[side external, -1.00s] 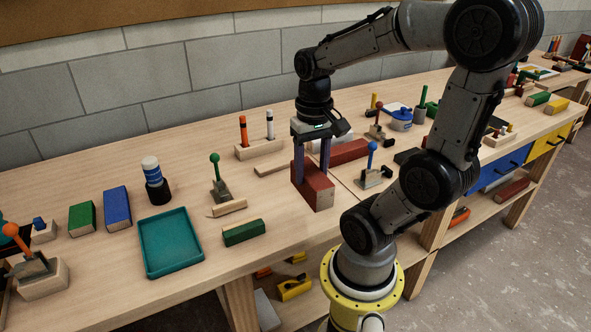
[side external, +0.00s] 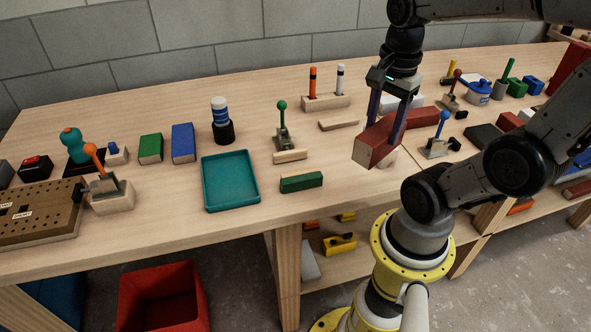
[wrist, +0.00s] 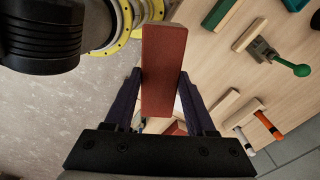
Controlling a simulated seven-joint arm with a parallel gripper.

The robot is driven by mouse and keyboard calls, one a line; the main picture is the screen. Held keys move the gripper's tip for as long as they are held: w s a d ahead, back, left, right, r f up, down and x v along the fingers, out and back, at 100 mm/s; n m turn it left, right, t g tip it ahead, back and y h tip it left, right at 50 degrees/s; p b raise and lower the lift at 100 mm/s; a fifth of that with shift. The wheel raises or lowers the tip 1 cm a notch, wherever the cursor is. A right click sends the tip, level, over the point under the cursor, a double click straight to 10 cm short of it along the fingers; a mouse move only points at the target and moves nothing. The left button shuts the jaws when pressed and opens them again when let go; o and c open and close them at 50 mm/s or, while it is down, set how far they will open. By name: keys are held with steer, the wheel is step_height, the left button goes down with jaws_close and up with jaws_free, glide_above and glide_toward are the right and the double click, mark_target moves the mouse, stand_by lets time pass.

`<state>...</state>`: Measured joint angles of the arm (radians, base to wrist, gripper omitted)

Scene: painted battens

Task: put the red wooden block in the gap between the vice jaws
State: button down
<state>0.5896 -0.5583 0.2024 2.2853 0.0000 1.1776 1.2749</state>
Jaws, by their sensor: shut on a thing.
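The red wooden block (side external: 372,152) is in my gripper (side external: 391,128), in the side external view. The fingers close on its two sides, and the block appears raised off the bench and tilted. In the wrist view the block (wrist: 163,70) is between the dark fingers of my gripper (wrist: 160,78), with its long face toward the camera. I cannot make out the vice or the gap between its jaws in either view.
A longer red block (side external: 423,117) lies behind the held one, and a blue-knobbed lever (side external: 436,146) stands to its right. A green-knobbed lever (side external: 284,138), a green batten (side external: 301,182) and a teal tray (side external: 230,180) are to the left. Bare bench (side external: 335,210) lies in front.

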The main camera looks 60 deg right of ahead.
steer(key=m, duration=0.1)
steer(key=w+m, duration=0.1)
steer(key=m, duration=0.1)
steer(key=shift+w+a+r, duration=0.1)
steer(key=shift+w+a, duration=0.1)
steer(key=shift+w, duration=0.05)
steer(key=w+a+m, duration=0.1)
steer(key=w+m, duration=0.1)
steer(key=m, duration=0.1)
glide_toward(301, 180)
steer(key=d+r, duration=0.3)
steer(key=d, duration=0.1)
steer(key=shift+w+d+f, duration=0.2)
steer(key=shift+w+f, duration=0.6)
steer(key=shift+f, duration=0.75)
steer(key=shift+w+d+f, duration=0.2)
steer(key=shift+w+f, duration=0.6)
steer(key=shift+f, duration=0.75)
steer(key=shift+w+d+f, duration=0.25)
steer(key=shift+w+f, duration=0.55)
steer(key=shift+f, duration=0.75)
steer(key=shift+f, duration=0.1)
steer(key=shift+c, duration=1.1)
jaws_free()
